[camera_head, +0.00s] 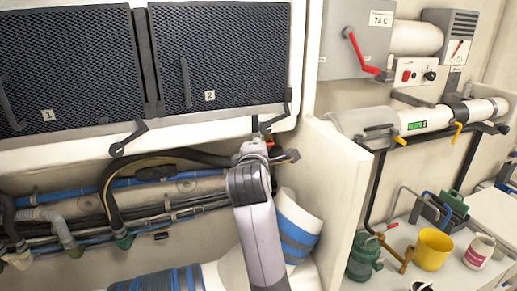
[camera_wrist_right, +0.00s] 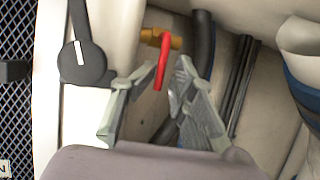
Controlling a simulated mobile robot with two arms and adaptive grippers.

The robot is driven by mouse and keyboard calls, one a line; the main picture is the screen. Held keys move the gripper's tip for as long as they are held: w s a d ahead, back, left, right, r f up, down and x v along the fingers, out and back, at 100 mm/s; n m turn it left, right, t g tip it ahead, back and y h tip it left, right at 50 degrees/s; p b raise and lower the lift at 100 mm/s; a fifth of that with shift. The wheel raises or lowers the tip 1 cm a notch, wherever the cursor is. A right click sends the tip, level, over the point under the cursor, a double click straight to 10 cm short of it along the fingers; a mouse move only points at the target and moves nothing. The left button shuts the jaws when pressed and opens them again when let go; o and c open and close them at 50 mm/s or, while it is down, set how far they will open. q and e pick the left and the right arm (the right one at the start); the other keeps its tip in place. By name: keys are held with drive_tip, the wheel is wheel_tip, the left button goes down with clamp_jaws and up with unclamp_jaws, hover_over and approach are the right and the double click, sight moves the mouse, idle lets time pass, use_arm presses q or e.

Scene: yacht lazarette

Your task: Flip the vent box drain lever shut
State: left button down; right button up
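The red drain lever (camera_wrist_right: 162,64) hangs from a brass fitting (camera_wrist_right: 172,40) under the vent box (camera_head: 215,55), by a dark hose. In the wrist view it points down the picture, its tip between my right fingertips. My right gripper (camera_wrist_right: 167,68) is open, with one grey finger on each side of the lever. No clear contact shows. In the head view my right arm reaches up from below, and the gripper sits under the box's lower right edge, hiding most of the lever. My left gripper is not in view.
A dark latch handle (camera_wrist_right: 84,60) is close left of the fingers; another (camera_head: 128,137) hangs further left. Hoses and cables (camera_head: 160,205) run below the box. A white partition (camera_head: 335,180) stands close right. Another red lever (camera_head: 362,52) is on the grey box labelled 74 C.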

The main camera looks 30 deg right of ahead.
drive_tip(key=v, duration=0.8)
idle(0.4)
